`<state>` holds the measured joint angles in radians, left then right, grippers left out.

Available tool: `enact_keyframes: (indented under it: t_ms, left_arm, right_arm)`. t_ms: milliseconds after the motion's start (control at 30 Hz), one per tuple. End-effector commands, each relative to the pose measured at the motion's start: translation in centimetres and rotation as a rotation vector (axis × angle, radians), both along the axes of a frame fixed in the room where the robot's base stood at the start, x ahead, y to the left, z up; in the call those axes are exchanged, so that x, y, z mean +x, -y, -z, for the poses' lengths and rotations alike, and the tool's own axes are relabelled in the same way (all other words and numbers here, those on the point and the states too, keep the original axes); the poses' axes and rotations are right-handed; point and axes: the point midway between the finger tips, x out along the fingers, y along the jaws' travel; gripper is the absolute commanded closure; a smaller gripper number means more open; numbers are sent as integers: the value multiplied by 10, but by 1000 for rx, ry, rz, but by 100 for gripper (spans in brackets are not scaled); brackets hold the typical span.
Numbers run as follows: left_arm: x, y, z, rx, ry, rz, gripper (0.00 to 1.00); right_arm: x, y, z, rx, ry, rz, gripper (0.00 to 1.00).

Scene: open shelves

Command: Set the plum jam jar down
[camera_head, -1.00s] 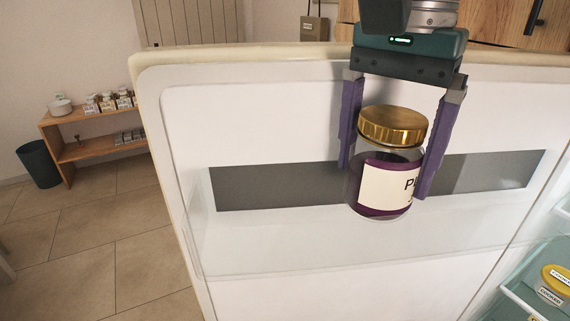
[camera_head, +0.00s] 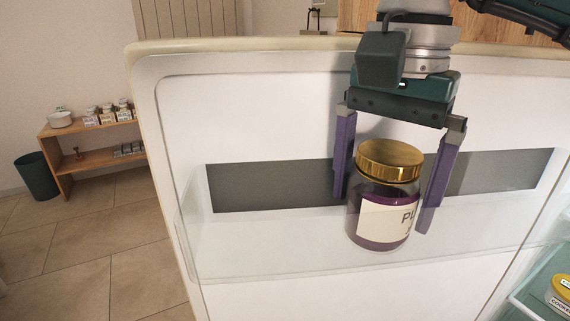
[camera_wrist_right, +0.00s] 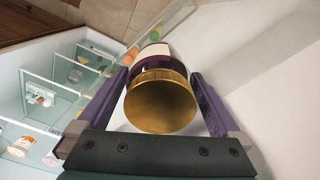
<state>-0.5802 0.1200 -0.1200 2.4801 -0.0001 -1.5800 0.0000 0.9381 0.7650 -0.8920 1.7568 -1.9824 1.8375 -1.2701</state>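The plum jam jar (camera_head: 384,220), clear glass with dark purple jam, a cream label and a gold lid, stands upright inside the clear bin (camera_head: 270,245) on the white door. Its base appears to rest on the bin's floor. My right gripper (camera_head: 385,212) comes down from above, with its purple fingers on either side of the jar. A gap shows between the fingers and the jar, so it is open around it. In the right wrist view the gold lid (camera_wrist_right: 161,101) lies between the spread fingers. My left gripper is out of view.
The bin has free room left of the jar, in front of a grey strip (camera_head: 270,186). Glass shelves with a yellow-lidded tub (camera_head: 562,287) are at the lower right. A wooden shelf (camera_head: 105,158) and dark bin (camera_head: 37,176) stand far left.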

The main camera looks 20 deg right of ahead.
Motion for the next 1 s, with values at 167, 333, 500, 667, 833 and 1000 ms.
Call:
enact_keyframes:
  t_ms: [167,333,500,667,833,1000]
  left_arm:
    - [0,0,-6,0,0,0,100]
    - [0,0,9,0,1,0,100]
    - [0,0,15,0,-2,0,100]
    - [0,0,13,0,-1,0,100]
    - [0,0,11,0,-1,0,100]
    - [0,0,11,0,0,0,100]
  right_arm:
    - [0,0,-5,1,0,0,0]
    - [2,0,-25,1,8,-1,0]
    - [2,0,-68,-1,7,0,0]
    - [1,1,-97,-2,5,1,0]
    - [1,0,-116,-1,3,1,0]
    - [0,0,-123,0,1,1,0]
